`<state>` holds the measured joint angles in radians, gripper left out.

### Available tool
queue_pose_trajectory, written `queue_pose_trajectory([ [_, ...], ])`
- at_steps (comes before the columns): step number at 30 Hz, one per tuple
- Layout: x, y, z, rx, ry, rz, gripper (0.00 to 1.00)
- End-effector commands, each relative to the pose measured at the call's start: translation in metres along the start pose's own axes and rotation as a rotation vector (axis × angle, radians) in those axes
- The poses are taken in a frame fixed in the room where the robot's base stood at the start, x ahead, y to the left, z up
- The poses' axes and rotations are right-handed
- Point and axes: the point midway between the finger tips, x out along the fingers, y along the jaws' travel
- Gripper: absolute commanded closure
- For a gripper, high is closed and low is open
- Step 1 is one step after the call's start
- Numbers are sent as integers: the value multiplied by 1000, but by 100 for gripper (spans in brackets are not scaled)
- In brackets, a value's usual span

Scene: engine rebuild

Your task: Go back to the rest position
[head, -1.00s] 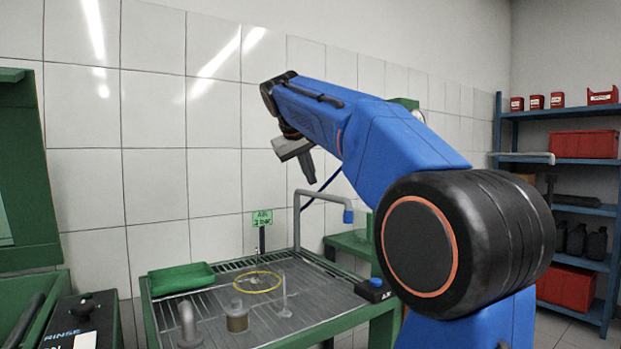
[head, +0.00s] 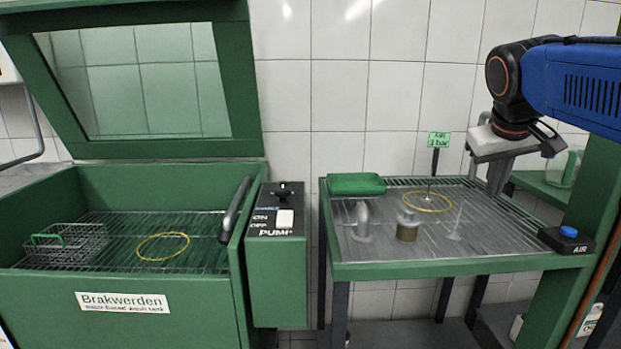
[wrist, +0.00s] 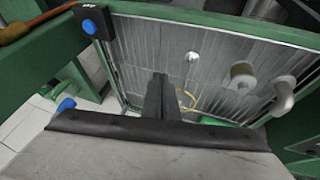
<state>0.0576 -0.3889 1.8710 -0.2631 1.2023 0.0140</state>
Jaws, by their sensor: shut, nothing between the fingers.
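My gripper (head: 499,176) hangs at the end of my blue arm, above the right part of the green-framed draining table (head: 440,266). Its fingers point down and are together, with nothing between them. In the wrist view the shut fingers (wrist: 162,97) show dark against the ribbed table top, clear of the parts on it. In the head view the fingers stand to the right of the yellow ring (head: 426,209).
The table holds a green tray (head: 356,184), a grey pipe elbow (head: 361,221), a brownish cylinder (head: 407,232) and a small cone (head: 457,222). The AIR button box (head: 566,240) sits at its right corner. At left stands the open wash tank (head: 120,325) with a wire basket (head: 78,256).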

Motion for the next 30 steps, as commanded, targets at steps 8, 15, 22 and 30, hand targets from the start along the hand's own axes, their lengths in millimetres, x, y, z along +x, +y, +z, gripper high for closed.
queue_pose_trajectory([
  [8, 46, -61, 126, -6, -13, -129, 100],
  [15, 90, -106, 227, 6, -28, -224, 100],
  [22, 114, -127, 277, 19, -35, -267, 100],
  [30, 117, -129, 281, 20, -36, -271, 100],
])
